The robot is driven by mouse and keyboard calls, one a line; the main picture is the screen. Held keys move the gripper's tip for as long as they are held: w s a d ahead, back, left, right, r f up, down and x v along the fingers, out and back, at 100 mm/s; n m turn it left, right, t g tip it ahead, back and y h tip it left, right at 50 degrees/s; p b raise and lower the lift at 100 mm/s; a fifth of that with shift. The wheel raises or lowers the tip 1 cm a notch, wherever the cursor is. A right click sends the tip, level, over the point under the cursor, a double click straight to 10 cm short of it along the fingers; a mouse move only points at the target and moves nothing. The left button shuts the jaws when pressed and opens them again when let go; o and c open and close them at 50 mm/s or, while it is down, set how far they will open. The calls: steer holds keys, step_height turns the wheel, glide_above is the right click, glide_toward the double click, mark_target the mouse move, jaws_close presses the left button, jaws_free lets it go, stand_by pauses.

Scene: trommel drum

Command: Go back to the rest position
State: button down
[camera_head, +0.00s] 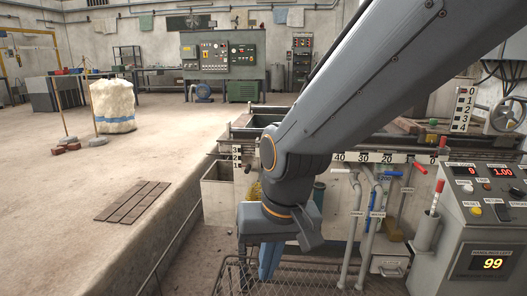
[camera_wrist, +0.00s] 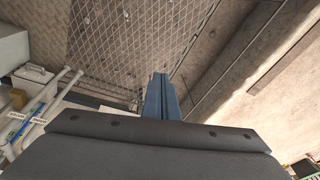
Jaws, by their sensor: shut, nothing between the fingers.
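My gripper (camera_head: 269,262) hangs pointing down near the lower middle of the head view, at the end of my grey arm. Its blue fingers are together with nothing between them. In the wrist view the blue fingers (camera_wrist: 160,97) also show closed side by side, over bare floor and the edge of a wire mesh. The gripper is in front of the trommel machine (camera_head: 335,205) and appears apart from it.
A control panel (camera_head: 485,225) with red displays and a yellow "99" stands at right. A wire mesh basket (camera_head: 310,277) lies below my gripper. A concrete ledge (camera_head: 165,240) runs along the left. A white bulk bag (camera_head: 113,105) stands on the open floor further back.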

steer(key=s+a+r+n+g, duration=0.2)
steer(key=s+n, duration=0.2)
steer(key=s, duration=0.8)
steer(key=d+r+m+p, duration=0.3)
steer(key=d+r+p, duration=0.7)
steer(key=p, duration=0.7)
steer(key=d+r+m+h+p, duration=0.1)
steer(key=d+r+m+p, duration=0.2)
steer(key=d+r+p, duration=0.7)
step_height(320, 180, up, 6)
steer(key=p, duration=0.8)
steer(key=shift+w+d+r+h+p, duration=0.15)
steer(key=shift+w+d+h+p, duration=0.15)
steer(key=shift+w, duration=0.05)
